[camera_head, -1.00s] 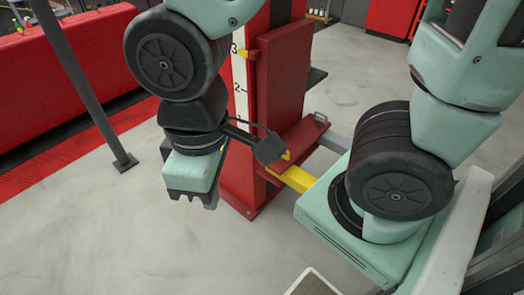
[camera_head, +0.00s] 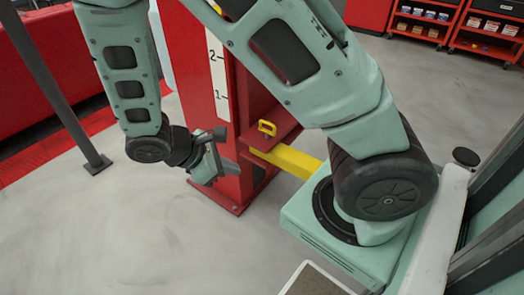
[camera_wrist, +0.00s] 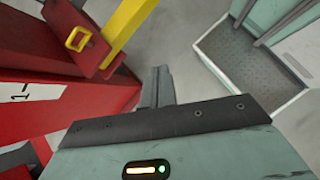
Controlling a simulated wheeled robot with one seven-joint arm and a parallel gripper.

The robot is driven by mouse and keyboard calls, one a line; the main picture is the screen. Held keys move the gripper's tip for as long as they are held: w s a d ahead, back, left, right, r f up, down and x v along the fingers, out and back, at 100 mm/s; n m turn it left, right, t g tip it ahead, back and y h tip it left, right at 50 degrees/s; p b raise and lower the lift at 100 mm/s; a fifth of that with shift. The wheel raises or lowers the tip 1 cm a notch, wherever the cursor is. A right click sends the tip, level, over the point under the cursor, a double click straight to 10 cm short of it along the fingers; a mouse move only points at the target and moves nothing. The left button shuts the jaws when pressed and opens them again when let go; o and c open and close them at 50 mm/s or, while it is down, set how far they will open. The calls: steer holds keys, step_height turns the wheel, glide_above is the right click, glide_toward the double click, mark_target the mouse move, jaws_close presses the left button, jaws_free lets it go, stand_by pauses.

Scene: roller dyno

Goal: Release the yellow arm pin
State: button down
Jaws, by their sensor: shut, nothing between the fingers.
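The yellow arm pin (camera_head: 267,127) is a small yellow loop on top of the red carriage, beside the red post. It also shows at the upper left of the wrist view (camera_wrist: 77,38). The yellow arm (camera_head: 300,162) extends from the carriage towards my base, slightly below the pin. My gripper (camera_head: 228,167) is in front of the red post, lower and to the left of the pin, and apart from it. In the wrist view its fingers (camera_wrist: 157,85) are together and empty. The pin's lower part is hidden inside the carriage.
The red post (camera_head: 195,100) carries a white number scale (camera_head: 218,75). A dark slanted pole (camera_head: 60,90) stands at the left, by a red barrier (camera_head: 40,75). Red shelf carts (camera_head: 425,25) stand at the back right. The grey floor at lower left is clear.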

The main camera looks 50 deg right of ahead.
steer(key=w+d+f+n+h+b, duration=0.2)
steer(key=w+d+f+h+b, duration=0.15)
steer(key=d+f, duration=0.2)
steer(key=w+d+f+n+h+b, duration=0.1)
steer(key=w+d+f+h+b, duration=0.1)
steer(key=d+f+h+b, duration=0.25)
steer(key=n+t+h+b, duration=0.3)
steer(key=n+t+b, duration=0.1)
glide_toward(267, 130)
steer(key=a+r, duration=0.1)
steer(key=a, duration=0.2)
steer(key=shift+s+r, duration=0.15)
steer(key=shift+r, duration=0.05)
steer(key=d, duration=0.2)
steer(key=d+b, duration=0.1)
steer(key=d, duration=0.2)
steer(key=d+b, duration=0.1)
steer(key=d, duration=0.2)
steer(key=shift+w+d+r, duration=0.1)
steer(key=shift+w+d, duration=0.1)
steer(key=shift+w, duration=0.05)
steer(key=shift+d+r, duration=0.15)
steer(key=shift+d, duration=0.6)
